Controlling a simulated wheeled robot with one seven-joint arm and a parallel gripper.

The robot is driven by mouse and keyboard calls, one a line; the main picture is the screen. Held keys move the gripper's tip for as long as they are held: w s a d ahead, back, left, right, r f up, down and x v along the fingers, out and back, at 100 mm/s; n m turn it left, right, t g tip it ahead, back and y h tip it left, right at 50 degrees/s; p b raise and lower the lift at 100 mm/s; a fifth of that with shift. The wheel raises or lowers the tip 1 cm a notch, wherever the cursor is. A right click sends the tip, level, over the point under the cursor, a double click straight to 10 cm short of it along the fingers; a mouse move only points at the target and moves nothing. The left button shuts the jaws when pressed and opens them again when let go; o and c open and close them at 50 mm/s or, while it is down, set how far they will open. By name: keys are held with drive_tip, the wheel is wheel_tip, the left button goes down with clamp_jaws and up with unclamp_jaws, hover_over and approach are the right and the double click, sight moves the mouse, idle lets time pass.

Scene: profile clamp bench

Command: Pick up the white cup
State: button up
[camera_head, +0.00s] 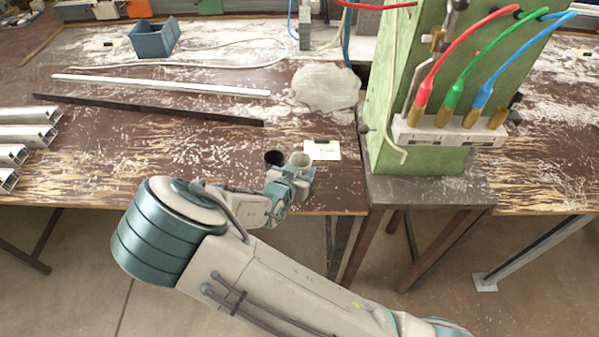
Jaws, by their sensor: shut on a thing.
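The white cup (300,160) is near the front edge of the worktable, left of the green machine. Its open rim faces up and it looks upright. My gripper (297,172) reaches it from the front and is shut on it. The gripper covers the cup's lower part, so I cannot tell whether its base touches the table. A dark cup (274,158) stands close to the left of the white cup, partly hidden by my gripper.
A small white card (322,150) lies just right of the cup. The green machine (378,150) with coloured hoses stands further right. A white bar (160,85), a dark bar (150,109) and metal profiles (25,136) lie left. Bare tabletop (180,150) is free left of the cups.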

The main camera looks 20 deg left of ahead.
drive_tip(key=r, duration=0.3)
drive_tip(key=shift+s+d+r, duration=0.1)
drive_tip(key=shift+s+d, duration=0.05)
drive_tip(key=shift+d, duration=0.05)
drive_tip(key=s+d+r+b, duration=0.1)
drive_tip(key=s+d+r, duration=0.5)
drive_tip(key=d, duration=0.3)
drive_tip(key=shift+d+r, duration=0.2)
drive_tip(key=shift+r, duration=0.1)
